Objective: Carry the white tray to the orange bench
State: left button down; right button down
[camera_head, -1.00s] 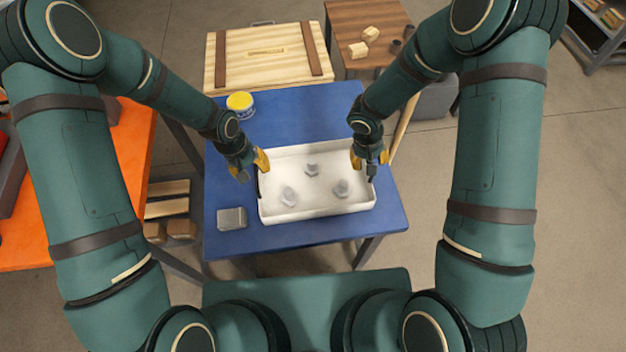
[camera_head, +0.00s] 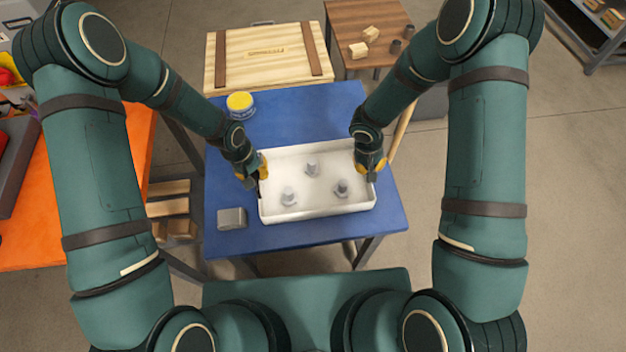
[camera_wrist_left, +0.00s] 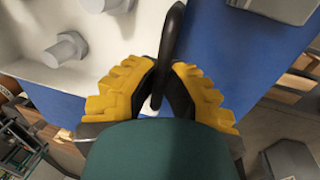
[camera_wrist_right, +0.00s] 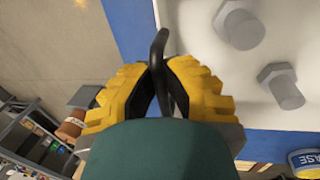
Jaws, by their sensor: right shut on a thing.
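The white tray (camera_head: 310,208) lies on the blue table and holds a few grey bolts (camera_head: 312,168). It has a dark handle at each short end. My left gripper (camera_head: 257,174) is at the left end, its yellow-padded fingers closed about the black handle (camera_wrist_left: 171,35) in the left wrist view. My right gripper (camera_head: 371,168) is at the right end, shut on the other handle (camera_wrist_right: 158,48), which shows in the right wrist view. The orange bench (camera_head: 60,215) stands at the left, partly hidden behind my left arm.
On the blue table (camera_head: 300,238) are a yellow-lidded tin (camera_head: 240,103) and a grey block (camera_head: 231,218). A wooden crate (camera_head: 268,55) and a brown table (camera_head: 362,22) with small blocks stand behind. Clear floor shows at the right. Items stand on the bench's far left.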

pick_arm(q)
jog(key=shift+r, duration=0.15)
pick_arm(e)
jog(key=shift+r, duration=0.2)
